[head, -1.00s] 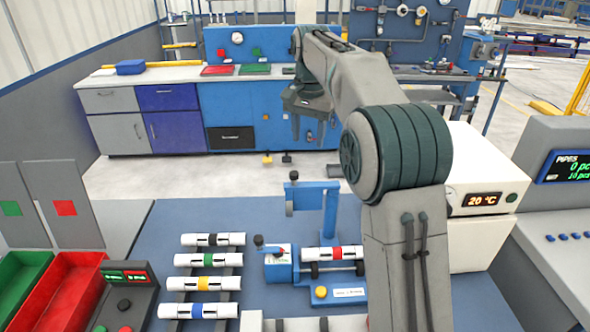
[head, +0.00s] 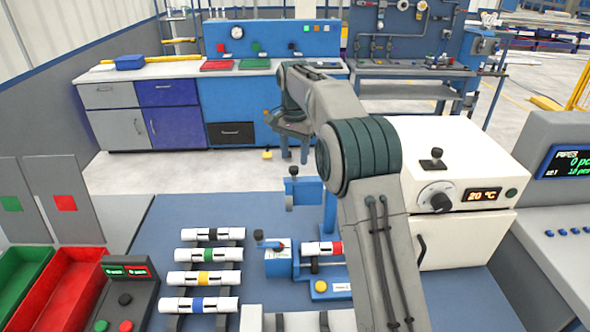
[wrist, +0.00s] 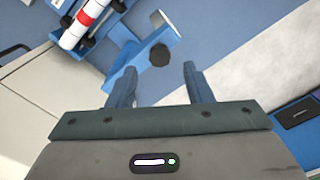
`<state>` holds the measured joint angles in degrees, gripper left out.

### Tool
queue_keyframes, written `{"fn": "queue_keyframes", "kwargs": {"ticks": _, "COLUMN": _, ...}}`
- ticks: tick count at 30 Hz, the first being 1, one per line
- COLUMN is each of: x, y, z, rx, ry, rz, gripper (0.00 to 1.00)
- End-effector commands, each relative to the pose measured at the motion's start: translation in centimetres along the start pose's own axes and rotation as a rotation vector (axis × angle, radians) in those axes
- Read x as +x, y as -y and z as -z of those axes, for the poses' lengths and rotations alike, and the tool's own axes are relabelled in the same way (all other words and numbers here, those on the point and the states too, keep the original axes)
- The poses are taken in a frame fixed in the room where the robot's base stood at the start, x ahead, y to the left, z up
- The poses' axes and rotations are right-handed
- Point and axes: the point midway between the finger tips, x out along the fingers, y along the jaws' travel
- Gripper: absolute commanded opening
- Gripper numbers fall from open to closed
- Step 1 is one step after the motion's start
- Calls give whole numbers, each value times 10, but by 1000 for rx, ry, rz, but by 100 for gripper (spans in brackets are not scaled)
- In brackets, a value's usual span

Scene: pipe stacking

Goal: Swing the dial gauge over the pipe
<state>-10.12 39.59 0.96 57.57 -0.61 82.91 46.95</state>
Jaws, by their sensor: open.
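The dial gauge (head: 306,187) is a blue swing arm with a dark knob on top and a grey part at its left end. Its blue post is partly hidden behind my arm. The pipe (head: 312,248), white with a red band, lies in the blue fixture in front of it, its right end hidden by my arm. My gripper (head: 294,153) is open and empty, above and beyond the gauge in the head view. In the wrist view, the dark knob (wrist: 159,54) shows just past the fingertips, between them, untouched as far as I can see. The pipe (wrist: 82,22) is at upper left.
Several white pipes with coloured bands lie on a rack (head: 236,262) left of the fixture. A white oven (head: 462,165) stands close to the right of my arm. Green and red bins (head: 62,290) are at far left. The blue tabletop (head: 170,217) is clear behind the rack.

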Motion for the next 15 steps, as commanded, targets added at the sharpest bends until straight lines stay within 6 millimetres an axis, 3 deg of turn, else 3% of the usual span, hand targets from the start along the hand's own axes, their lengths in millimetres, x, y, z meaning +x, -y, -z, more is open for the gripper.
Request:
{"fn": "queue_keyframes", "kwargs": {"ticks": 6, "x": 37, "y": 0, "z": 0, "rx": 0, "ry": 1, "rz": -1, "gripper": 46}}
{"fn": "queue_keyframes", "kwargs": {"ticks": 15, "x": 55, "y": 0, "z": 0, "rx": 0, "ry": -1, "rz": 1, "gripper": 46}}
